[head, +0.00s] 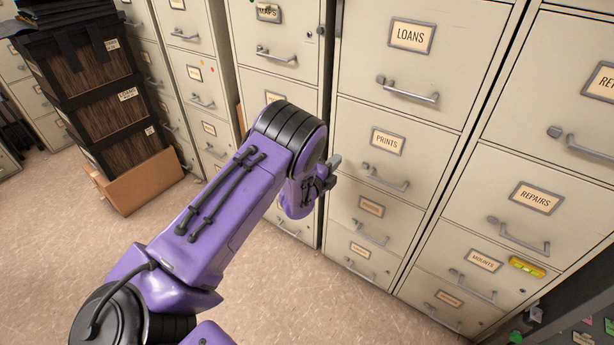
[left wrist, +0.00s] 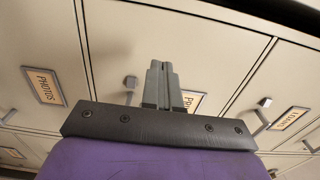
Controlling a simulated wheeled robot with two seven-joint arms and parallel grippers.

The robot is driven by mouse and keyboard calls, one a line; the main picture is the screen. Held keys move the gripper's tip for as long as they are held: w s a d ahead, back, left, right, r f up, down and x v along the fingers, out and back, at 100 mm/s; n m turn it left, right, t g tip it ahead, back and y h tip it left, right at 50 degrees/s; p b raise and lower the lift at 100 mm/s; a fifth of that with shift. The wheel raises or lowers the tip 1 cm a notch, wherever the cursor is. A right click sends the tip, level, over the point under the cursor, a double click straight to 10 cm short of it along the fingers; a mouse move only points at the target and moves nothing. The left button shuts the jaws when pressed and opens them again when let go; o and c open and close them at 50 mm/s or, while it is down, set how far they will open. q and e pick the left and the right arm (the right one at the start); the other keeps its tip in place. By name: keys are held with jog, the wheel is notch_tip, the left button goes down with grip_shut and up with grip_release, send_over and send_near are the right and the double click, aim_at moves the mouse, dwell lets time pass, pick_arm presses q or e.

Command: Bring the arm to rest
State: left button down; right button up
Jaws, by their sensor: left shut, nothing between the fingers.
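My left arm (head: 225,205) is purple and reaches from the bottom left toward the cabinets. My left gripper (head: 334,163) shows at the arm's end in the head view, in front of the cabinet with the LOANS and PRINTS drawers. In the left wrist view its fingers (left wrist: 158,85) are together, with nothing between them. They point toward the cabinet fronts and appear apart from any handle, though the exact gap is hard to tell. My right gripper is not in view.
The LOANS drawer (head: 412,60), PRINTS drawer (head: 415,160) and REPAIRS drawer (head: 545,215) look shut, with protruding handles. Stacked dark boxes (head: 90,80) stand at the left, with a cardboard piece (head: 140,182) at their foot. A dark shelf edge is at bottom right. Floor (head: 50,240) is clear at left.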

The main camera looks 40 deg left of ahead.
pick_arm(q)
jog(key=s+f+n+g+y+p, duration=0.15)
jog(key=s+f+n+g, duration=0.35)
jog(key=s+n, duration=0.55)
jog(key=s+f+n+g+y+p, duration=0.1)
jog(key=s+f+n+g+y, duration=0.15)
jog(key=s+f+n, duration=0.75)
jog(key=s+d+r+n+g+p, duration=0.1)
jog(key=s+d+n+g+p, duration=0.1)
jog(key=s, duration=0.9)
jog(key=s+d+r+n+g+h+p, duration=0.1)
jog(key=s+d+g+p, duration=0.2)
jog(key=s, duration=0.9)
jog(key=shift+d+n+g+h, duration=0.35)
jog(key=shift+d+g, duration=0.6)
jog(key=shift+g, duration=0.2)
